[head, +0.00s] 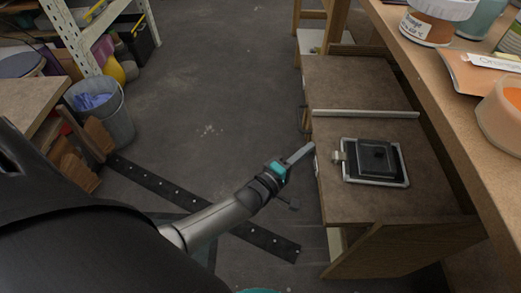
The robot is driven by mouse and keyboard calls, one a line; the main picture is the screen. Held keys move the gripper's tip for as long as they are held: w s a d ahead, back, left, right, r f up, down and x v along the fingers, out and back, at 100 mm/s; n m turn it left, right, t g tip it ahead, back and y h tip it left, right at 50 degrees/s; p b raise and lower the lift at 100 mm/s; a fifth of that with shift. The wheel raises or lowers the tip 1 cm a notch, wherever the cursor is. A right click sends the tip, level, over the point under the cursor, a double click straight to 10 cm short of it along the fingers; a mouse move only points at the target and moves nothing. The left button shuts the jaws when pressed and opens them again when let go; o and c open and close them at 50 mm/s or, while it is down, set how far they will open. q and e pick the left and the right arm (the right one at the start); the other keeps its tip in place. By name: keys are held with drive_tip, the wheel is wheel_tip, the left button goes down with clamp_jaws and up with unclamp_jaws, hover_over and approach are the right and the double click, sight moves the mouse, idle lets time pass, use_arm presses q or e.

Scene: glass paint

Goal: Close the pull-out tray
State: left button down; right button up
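The pull-out tray, a brown board (340,205), sticks out from beneath the wooden workbench on the right. A black square object in a light metal frame (403,181), with a small clip on its left side, lies on the board. My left gripper (308,151) has a teal body and a grey finger pointing up and right. Its tip is at the board's left edge; I cannot tell whether it touches. Only one finger shows clearly, so its opening is unclear. Nothing is visibly held.
The workbench top (445,85) carries an orange-labelled tub (428,28) and an orange bowl (501,112). A pale metal bar (365,113) crosses the brown surface. A grey bucket (108,115) and shelving stand at left. The floor between (215,80) is clear except for a dark perforated strip (150,184).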

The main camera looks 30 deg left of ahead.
sight(348, 150)
use_arm(q)
drive_tip(key=w+d, duration=0.1)
drive_tip(key=d, duration=0.1)
drive_tip(key=w+d+b, duration=0.1)
drive_tip(key=w+d, duration=0.1)
drive_tip(key=d, duration=0.1)
drive_tip(key=w+d+b, duration=0.1)
drive_tip(key=w+d, duration=0.1)
drive_tip(key=d, duration=0.1)
drive_tip(key=shift+w+d, duration=0.15)
drive_tip(key=shift+d, duration=0.1)
drive_tip(key=shift+w+d, duration=0.2)
drive_tip(key=shift+d, duration=0.3)
use_arm(e)
wheel_tip(348, 150, up, 6)
drive_tip(key=t, duration=0.1)
use_arm(q)
drive_tip(key=shift+d+r, duration=0.15)
use_arm(e)
drive_tip(key=shift+a, duration=0.1)
